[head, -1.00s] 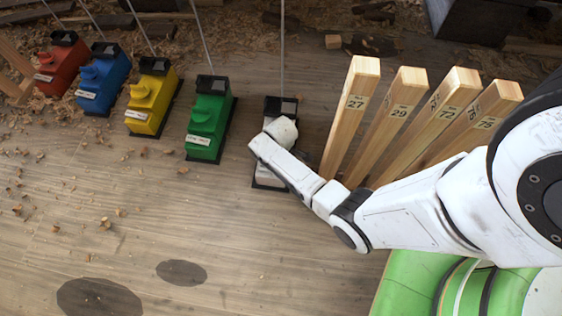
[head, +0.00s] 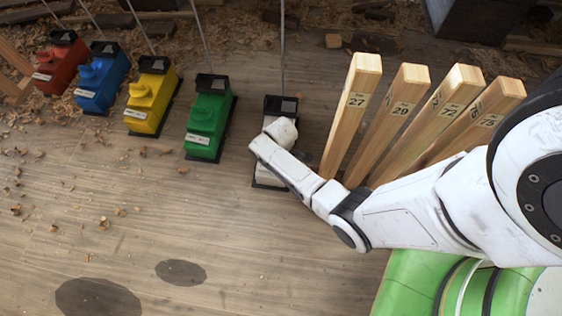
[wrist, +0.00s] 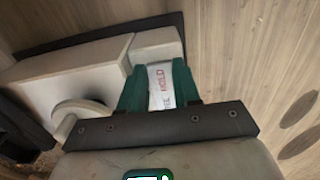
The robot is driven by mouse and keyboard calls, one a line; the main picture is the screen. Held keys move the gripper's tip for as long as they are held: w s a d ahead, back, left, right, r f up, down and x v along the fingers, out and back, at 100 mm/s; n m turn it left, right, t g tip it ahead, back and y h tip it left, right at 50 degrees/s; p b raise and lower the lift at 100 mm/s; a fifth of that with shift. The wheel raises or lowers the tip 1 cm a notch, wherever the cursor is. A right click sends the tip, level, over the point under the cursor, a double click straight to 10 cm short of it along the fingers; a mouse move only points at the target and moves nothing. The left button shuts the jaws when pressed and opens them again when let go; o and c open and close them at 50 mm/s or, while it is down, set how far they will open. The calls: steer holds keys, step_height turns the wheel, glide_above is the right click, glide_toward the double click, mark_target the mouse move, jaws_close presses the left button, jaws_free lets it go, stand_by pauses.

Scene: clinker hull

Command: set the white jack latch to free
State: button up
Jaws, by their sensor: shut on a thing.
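The white jack stands on the floor at the right end of the jack row in the head view, its black top (head: 281,106) showing and most of its body behind my arm. In the wrist view its white body (wrist: 75,58) lies at the left, with a rounded knob (wrist: 82,112) on it. My gripper (wrist: 157,82) has green fingers shut on the white latch (wrist: 160,76), one finger on each side. The latch carries a label with the red word HOLD and a second word partly hidden by the gripper. In the head view the fingers are hidden beneath my arm.
Green (head: 210,118), yellow (head: 152,98), blue (head: 101,80) and red (head: 60,60) jacks stand to the left. Thin rods rise behind the jacks. The floor in front is mostly clear, with scattered shavings.

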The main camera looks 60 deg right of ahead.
steer(key=shift+w+a+r+g+p, duration=0.15)
steer(key=shift+w+r+g+p, duration=0.15)
steer(key=shift+g, duration=0.4)
steer(key=shift+c, duration=0.4)
steer(key=shift+w+g+h, duration=0.15)
steer(key=shift+g+h, duration=0.35)
steer(key=shift+g, duration=0.2)
steer(key=o, duration=1.1)
steer(key=shift+c, duration=0.2)
steer(key=shift+r, duration=0.1)
steer(key=p+v, duration=0.6)
steer(key=v, duration=0.4)
steer(key=shift+r, duration=0.35)
steer(key=shift+w, duration=0.1)
